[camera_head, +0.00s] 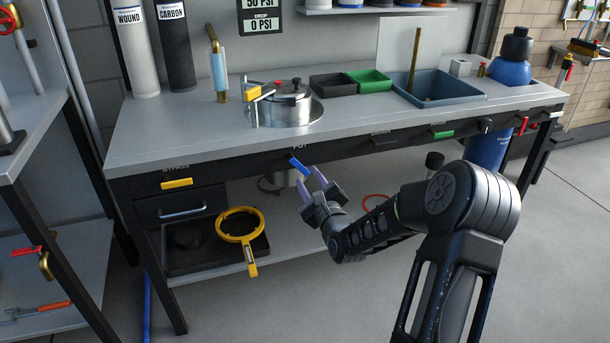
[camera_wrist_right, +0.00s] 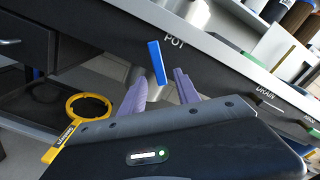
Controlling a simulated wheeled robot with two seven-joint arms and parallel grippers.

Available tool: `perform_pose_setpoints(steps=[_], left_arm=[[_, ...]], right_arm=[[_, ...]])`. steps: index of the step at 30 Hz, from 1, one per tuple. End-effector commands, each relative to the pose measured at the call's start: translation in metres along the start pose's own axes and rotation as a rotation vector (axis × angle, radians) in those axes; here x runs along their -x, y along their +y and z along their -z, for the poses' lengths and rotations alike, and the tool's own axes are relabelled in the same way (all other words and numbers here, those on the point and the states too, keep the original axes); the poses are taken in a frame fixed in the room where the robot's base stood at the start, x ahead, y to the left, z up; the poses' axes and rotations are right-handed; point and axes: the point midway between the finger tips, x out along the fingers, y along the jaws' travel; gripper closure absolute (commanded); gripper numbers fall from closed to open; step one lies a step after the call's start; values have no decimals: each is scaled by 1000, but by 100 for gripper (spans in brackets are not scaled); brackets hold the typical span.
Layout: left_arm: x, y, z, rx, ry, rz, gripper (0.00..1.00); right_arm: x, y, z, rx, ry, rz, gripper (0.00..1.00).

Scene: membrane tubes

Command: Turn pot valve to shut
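The pot valve has a blue lever handle (camera_head: 299,167) on the dark front rail of the bench, below the "POT" label. It stands tilted, neither level nor upright, in the head view. It also shows in the right wrist view (camera_wrist_right: 157,62). My right gripper (camera_head: 312,181) is just in front of and below the blue handle. Its two purple fingers are spread apart, with the handle's lower end seen between or just beyond the fingertips. I cannot tell whether they touch it. The wrist view shows the open fingers (camera_wrist_right: 160,84). My left gripper is out of view.
Other handles line the rail: a yellow one (camera_head: 177,183) under "BYPASS", a green one (camera_head: 443,135) and a red one (camera_head: 522,126). A metal pot (camera_head: 290,106) stands on the bench (camera_head: 205,138). A yellow ring wrench (camera_head: 250,262) lies on the lower shelf.

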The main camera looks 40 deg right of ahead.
Motion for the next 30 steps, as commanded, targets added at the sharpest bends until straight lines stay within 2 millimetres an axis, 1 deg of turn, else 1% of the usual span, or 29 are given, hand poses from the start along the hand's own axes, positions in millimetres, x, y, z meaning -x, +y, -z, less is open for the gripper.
perform_pose_setpoints(steps=[1,3,7,10,17,30], left_arm=[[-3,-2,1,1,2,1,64],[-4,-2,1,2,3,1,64],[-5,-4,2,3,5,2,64],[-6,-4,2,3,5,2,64],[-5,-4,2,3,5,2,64],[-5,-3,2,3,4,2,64]], right_arm=[[-8,1,1,-1,-2,1,62],[-19,1,1,-1,-1,1,62],[-32,1,0,0,-1,1,62],[-36,1,0,0,0,0,62],[-37,0,0,0,1,0,62],[-36,0,0,0,0,0,97]])
